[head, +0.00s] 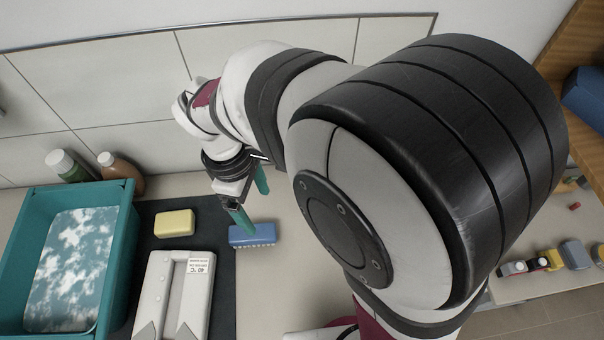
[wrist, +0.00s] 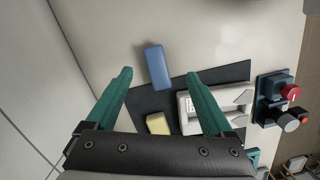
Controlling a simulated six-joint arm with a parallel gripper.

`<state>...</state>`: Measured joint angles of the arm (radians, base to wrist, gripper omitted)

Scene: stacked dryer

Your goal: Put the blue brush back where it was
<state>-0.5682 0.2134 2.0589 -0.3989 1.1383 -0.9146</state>
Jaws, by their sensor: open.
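The blue brush (head: 252,235) lies bristles down at the right edge of the dark mat (head: 223,263), partly on the pale counter. In the wrist view the blue brush (wrist: 157,67) lies ahead of my fingers, roughly in line with the gap between them. My gripper (head: 250,202) is open and empty, with teal fingers, close to the brush. In the wrist view my gripper (wrist: 160,76) shows both fingers spread apart. Whether a finger touches the brush I cannot tell.
A yellow sponge (head: 175,223) and a white device with a label (head: 172,295) are on the mat. A teal basin (head: 123,225) of foamy water stands at left, with green (head: 67,165) and brown (head: 119,171) bottles behind. The counter right of the brush is clear.

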